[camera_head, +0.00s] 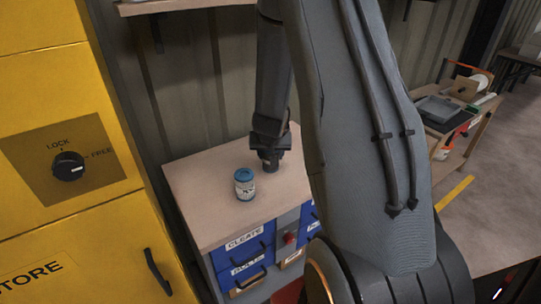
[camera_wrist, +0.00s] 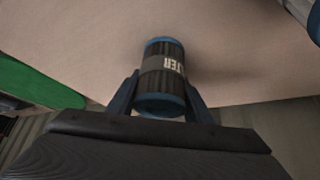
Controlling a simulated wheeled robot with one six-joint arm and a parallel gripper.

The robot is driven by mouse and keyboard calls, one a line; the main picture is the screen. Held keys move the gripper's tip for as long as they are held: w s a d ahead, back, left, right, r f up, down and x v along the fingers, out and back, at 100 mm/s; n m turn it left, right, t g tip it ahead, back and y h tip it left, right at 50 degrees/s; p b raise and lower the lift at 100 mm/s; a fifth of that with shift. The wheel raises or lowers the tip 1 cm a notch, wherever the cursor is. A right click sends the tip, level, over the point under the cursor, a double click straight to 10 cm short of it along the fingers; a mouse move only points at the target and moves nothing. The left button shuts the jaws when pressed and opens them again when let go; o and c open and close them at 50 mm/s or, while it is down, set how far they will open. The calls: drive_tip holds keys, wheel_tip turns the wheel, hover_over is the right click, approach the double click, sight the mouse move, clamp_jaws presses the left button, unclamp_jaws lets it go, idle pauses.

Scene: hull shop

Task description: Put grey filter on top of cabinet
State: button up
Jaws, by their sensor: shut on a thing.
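The grey filter (camera_wrist: 163,78) is a dark ribbed cylinder with blue ends and a grey lettered band. In the wrist view it stands between the two fingers of my gripper (camera_wrist: 160,97), which is shut on it. The pale wooden top of the cabinet (camera_wrist: 240,70) lies behind it; I cannot tell whether the filter touches it. In the head view my gripper (camera_head: 270,158) is over the back of the cabinet top (camera_head: 205,205), and the filter is hard to make out there.
A blue-lidded can (camera_head: 244,184) stands on the cabinet top, left of my gripper. Blue labelled drawers (camera_head: 245,258) are below. A yellow store cabinet (camera_head: 60,110) is close on the left, a ribbed wall behind. A workbench with a grey tray (camera_head: 437,108) stands far right.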

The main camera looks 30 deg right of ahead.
drive_tip(key=shift+f, duration=0.15)
drive_tip(key=o, duration=1.1)
